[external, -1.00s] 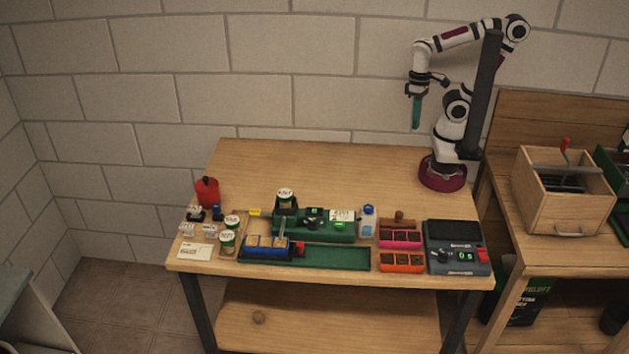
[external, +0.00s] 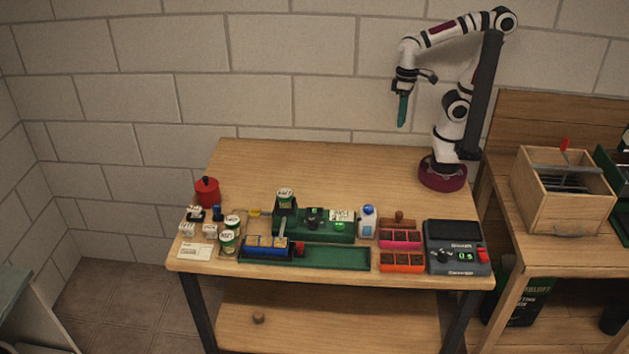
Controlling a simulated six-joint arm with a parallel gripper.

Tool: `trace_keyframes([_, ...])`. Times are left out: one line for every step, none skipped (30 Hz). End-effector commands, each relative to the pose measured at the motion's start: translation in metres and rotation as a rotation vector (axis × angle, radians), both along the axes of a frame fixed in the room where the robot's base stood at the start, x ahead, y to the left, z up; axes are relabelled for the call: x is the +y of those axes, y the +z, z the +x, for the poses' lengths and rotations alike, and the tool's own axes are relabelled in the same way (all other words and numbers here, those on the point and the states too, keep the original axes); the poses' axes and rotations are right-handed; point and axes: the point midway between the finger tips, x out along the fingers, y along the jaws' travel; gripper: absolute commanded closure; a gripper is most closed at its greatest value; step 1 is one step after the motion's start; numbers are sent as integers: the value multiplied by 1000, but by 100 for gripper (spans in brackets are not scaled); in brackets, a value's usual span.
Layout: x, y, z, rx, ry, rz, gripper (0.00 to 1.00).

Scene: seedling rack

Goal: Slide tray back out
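A blue tray (external: 265,253) with tan-topped cells sits at the left end of a long green channel (external: 337,258) near the front edge of the table. A grey upright piece stands at the tray's right part, and a small red block (external: 300,249) is just right of it. The right part of the channel is empty. My gripper (external: 402,122) hangs high above the back of the table, well away from the tray. A long teal-green piece points down from it; I cannot tell whether this is its fingers or something held.
A green machine (external: 325,232) with a green-lit button stands behind the channel. Pink (external: 400,246) and orange (external: 402,270) trays and a dark grey device (external: 475,263) stand right. Several labelled pots and a red can (external: 207,191) stand left. The table's back half is clear.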

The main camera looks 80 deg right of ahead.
Motion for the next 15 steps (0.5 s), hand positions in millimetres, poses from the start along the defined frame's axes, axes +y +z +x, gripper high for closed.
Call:
trace_keyframes([16,6,36,-35,117,-10,61])
trace_keyframes([31,9,63,-69,206,-18,61])
trace_keyframes([56,11,99,-119,330,-26,61])
trace_keyframes([79,9,125,-157,422,-32,61])
trace_keyframes([104,6,148,-195,511,-37,61])
trace_keyframes([140,0,175,-245,626,-41,61])
trace_keyframes([168,-6,191,-282,707,-42,61])
trace_keyframes([195,-13,204,-316,780,-43,61])
trace_keyframes([228,-22,216,-358,866,-43,61])
trace_keyframes([249,-29,222,-384,919,-43,61])
trace_keyframes([268,-35,226,-407,965,-41,61])
trace_keyframes([287,-41,230,-432,1010,-41,61])
trace_keyframes([298,-45,231,-446,1036,-40,61])
trace_keyframes([305,-48,233,-455,1054,-40,61])
trace_keyframes([311,-52,234,-463,1068,-39,61])
